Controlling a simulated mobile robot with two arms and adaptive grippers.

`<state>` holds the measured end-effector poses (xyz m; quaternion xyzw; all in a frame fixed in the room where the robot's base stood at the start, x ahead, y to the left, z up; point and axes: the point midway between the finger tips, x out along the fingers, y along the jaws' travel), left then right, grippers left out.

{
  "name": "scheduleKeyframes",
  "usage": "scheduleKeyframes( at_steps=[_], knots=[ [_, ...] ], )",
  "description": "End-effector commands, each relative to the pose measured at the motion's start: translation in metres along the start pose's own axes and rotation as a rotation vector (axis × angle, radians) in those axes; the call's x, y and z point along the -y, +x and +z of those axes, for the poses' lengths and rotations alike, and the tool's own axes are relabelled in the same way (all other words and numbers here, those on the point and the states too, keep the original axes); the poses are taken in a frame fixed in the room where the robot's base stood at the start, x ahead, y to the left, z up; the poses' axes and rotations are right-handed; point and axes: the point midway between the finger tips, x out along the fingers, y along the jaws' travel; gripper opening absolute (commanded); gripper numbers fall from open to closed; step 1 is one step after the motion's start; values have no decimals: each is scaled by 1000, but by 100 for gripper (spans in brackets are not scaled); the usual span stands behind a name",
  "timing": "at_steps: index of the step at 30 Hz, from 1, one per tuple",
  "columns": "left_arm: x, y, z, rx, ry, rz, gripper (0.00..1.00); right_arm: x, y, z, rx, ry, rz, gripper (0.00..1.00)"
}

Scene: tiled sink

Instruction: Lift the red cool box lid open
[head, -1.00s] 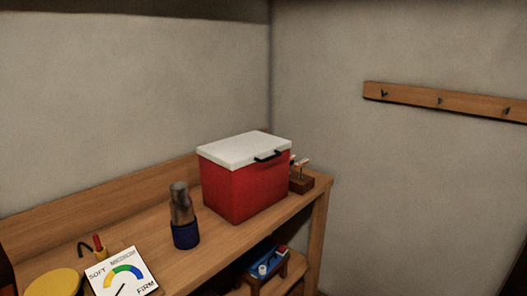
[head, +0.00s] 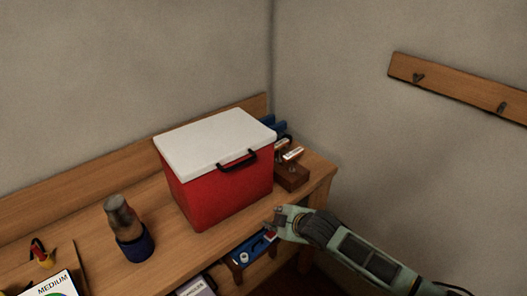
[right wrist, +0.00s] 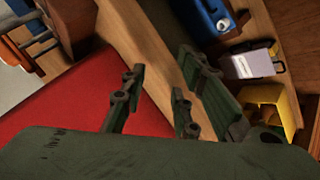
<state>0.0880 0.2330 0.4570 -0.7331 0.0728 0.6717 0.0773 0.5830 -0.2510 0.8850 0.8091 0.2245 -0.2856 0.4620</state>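The red cool box (head: 215,196) stands on the wooden bench, its white lid (head: 213,141) lying flat and shut. A black handle (head: 238,161) sits at the lid's front edge. My right gripper (head: 274,220) is in front of the box's lower right side, near the bench's front edge and below the handle. In the right wrist view my right gripper (right wrist: 158,88) has its fingers apart with nothing between them. My left gripper is not in view.
On the bench are a dark blue-based cylinder (head: 128,228) left of the box and a wooden block with tools (head: 290,172) to its right. A blue tray (head: 252,248) sits on the shelf below. A hook rail (head: 455,86) is on the right wall.

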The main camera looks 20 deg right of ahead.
Motion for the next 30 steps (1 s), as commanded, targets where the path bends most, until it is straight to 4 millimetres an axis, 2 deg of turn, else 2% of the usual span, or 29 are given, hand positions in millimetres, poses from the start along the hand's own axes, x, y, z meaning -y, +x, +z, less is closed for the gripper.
scheduleKeyframes(
  at_steps=[1, 3, 6, 9, 13, 16, 19, 30],
  knots=[
    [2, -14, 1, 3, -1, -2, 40, -33, -29, -30, -36, -80, 28, 28],
    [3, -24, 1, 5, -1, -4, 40, -61, -62, -61, -74, -191, 54, 28],
    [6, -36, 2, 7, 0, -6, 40, -90, -110, -101, -120, -355, 90, 28],
    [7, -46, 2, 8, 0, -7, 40, -106, -152, -129, -150, -499, 116, 28],
    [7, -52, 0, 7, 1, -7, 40, -112, -187, -148, -168, -624, 133, 28],
    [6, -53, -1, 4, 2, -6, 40, -112, -197, -153, -174, -667, 138, 28],
    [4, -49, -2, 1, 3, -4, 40, -111, -195, -155, -176, -678, 140, 28],
    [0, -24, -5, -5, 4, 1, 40, -113, -153, -162, -177, -673, 142, 28]
  ],
)
